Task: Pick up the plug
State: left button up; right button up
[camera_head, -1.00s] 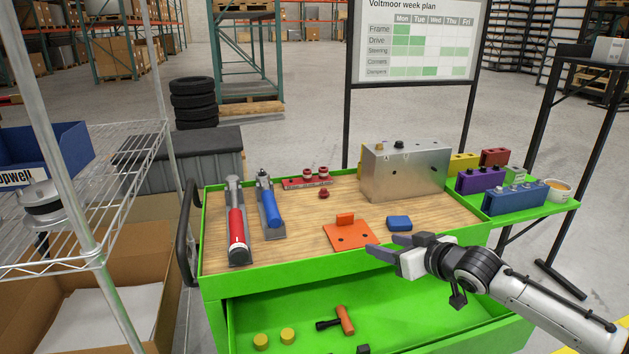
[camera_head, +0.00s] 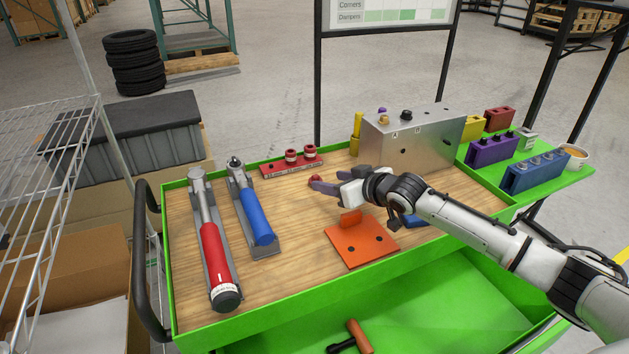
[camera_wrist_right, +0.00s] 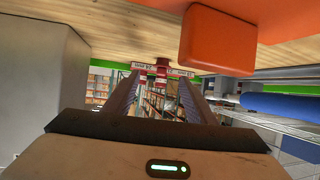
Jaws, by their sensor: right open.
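A small red plug (camera_head: 315,180) lies loose on the wooden top of the cart, in front of the red rack (camera_head: 292,166), which holds two similar red plugs. My right gripper (camera_head: 322,185) reaches in from the right, its fingertips beside the loose plug and partly covering it. In the right wrist view the jaws (camera_wrist_right: 160,88) are open. A red plug (camera_wrist_right: 161,70) shows beyond and between the two fingers, with the rack behind it. I cannot tell whether a finger touches the plug. My left gripper is not in view.
An orange plate with an upright tab (camera_head: 362,245) lies below my right gripper; the tab (camera_wrist_right: 217,40) looms close in the wrist view. A metal box (camera_head: 425,140) stands right of the gripper. Red (camera_head: 215,260) and blue (camera_head: 255,215) tools lie left. Wood between is clear.

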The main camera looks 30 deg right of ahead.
aim_at(317, 177)
jog(key=shift+r+b+x, duration=0.15)
jog(key=shift+r+x, duration=0.05)
jog(key=shift+x, duration=1.2)
jog(key=shift+r+b+x, duration=0.15)
jog(key=shift+x, duration=1.25)
jog(key=shift+w+a, duration=0.1)
jog(key=shift+a, duration=0.1)
jog(key=c, duration=1.1)
